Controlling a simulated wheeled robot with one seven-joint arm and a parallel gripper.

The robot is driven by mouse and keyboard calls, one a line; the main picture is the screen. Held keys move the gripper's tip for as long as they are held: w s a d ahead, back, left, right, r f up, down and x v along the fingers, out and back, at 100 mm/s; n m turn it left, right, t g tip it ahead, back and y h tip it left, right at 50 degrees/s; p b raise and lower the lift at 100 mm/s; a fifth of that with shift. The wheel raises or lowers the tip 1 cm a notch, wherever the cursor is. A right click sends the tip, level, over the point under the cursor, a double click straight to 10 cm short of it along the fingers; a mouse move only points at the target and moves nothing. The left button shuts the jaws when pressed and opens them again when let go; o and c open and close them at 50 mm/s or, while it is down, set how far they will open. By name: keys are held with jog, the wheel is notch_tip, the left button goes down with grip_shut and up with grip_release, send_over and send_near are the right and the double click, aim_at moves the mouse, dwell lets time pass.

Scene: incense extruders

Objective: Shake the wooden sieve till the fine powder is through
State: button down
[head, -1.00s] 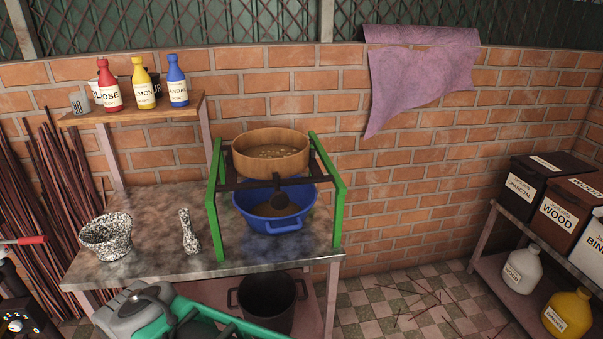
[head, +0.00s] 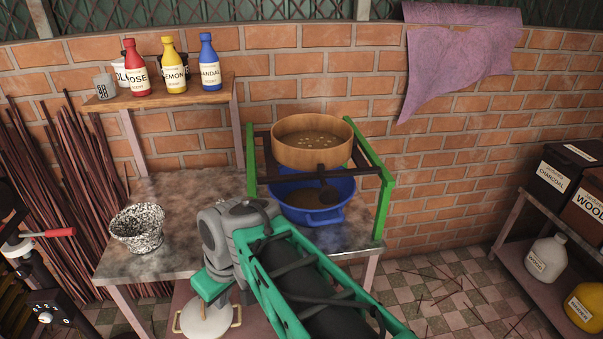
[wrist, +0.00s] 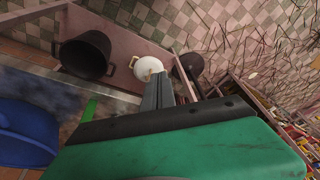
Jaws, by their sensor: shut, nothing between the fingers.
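The round wooden sieve (head: 312,152) rests level on dark rails across a green frame (head: 383,195) on the table. Pale coarse bits lie in it. My gripper (wrist: 160,78) is shut and empty in the wrist view, pointing away from the basin. In the head view my arm covers the table's front, left of and below the sieve; the fingertips are hidden there.
A speckled mortar (head: 138,228) stands on the table's left. Scent bottles (head: 173,68) stand on a small shelf (head: 160,97) behind. A white pot (head: 205,320) and a black pot (wrist: 86,54) are low down, under the tabletop. A container shelf (head: 540,255) stands at right.

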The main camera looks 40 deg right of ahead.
aim_at(302, 177)
jog(key=w+d+r+n+t+p, duration=0.3)
jog(key=d+r+n+p, duration=0.1)
jog(key=d+r, duration=1.05)
jog(key=s+d+r+n+t+p, duration=0.1)
jog(key=s+d+r+n, duration=0.3)
jog(key=s+d+r, duration=0.3)
jog(key=d, duration=0.4)
jog(key=shift+s+r+t+p, duration=0.3)
jog(key=shift+r+p, duration=0.05)
jog(key=shift+a, duration=0.1)
jog(key=w+f, duration=0.2)
jog(key=w, duration=0.1)
jog(key=w+d+f, duration=0.1)
jog(key=w+f, duration=0.5)
jog(key=shift+d, duration=0.35)
jog(key=shift+w+d, duration=0.1)
jog(key=shift+w, duration=0.05)
jog(key=shift+w, duration=0.1)
